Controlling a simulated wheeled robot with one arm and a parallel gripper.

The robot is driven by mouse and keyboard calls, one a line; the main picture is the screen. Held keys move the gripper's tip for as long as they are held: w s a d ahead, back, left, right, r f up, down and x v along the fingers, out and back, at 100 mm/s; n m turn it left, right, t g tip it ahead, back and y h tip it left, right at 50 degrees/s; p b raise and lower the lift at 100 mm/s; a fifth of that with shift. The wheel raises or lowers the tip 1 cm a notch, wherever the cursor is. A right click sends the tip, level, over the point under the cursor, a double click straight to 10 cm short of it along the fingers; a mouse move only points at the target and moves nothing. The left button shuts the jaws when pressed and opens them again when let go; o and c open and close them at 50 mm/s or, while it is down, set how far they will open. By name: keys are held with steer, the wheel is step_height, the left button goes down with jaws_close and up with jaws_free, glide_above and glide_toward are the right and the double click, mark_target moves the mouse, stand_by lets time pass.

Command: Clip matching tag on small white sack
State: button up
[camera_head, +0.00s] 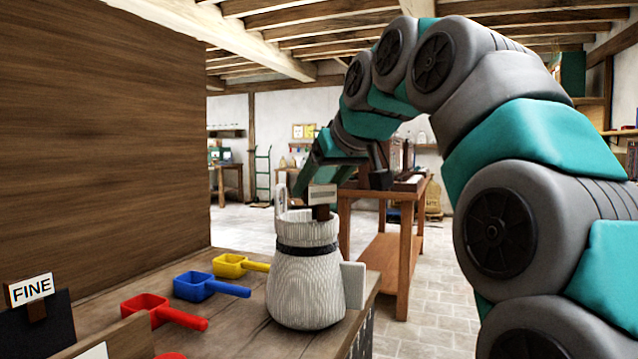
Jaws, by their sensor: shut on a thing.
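The small white sack (306,285) stands upright on the wooden counter, with ribbed cloth and a dark band round its neck. My gripper (322,184) is above the sack's mouth, shut on a tag (322,195) with a pale label and a brown clip. The clip's lower end overlaps the sack's top rim in this view; whether it grips the cloth I cannot tell. The held label's writing is too small to read. Another tag (31,290) reading FINE, also with a brown clip, sits on a dark holder at the lower left.
Red (160,312), blue (205,287) and yellow (236,265) scoops lie on the counter (240,330) left of the sack. A white block (353,285) shows at the sack's right side. A tall wooden panel (100,130) stands at left. A wooden table (402,250) stands behind.

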steer(key=shift+f+b, duration=0.9)
steer(key=shift+f, duration=0.55)
steer(key=o, duration=1.5)
steer(key=shift+r, duration=0.1)
steer(key=v, duration=0.7)
steer(key=shift+s+d+r, duration=0.2)
steer(key=shift+s, duration=0.1)
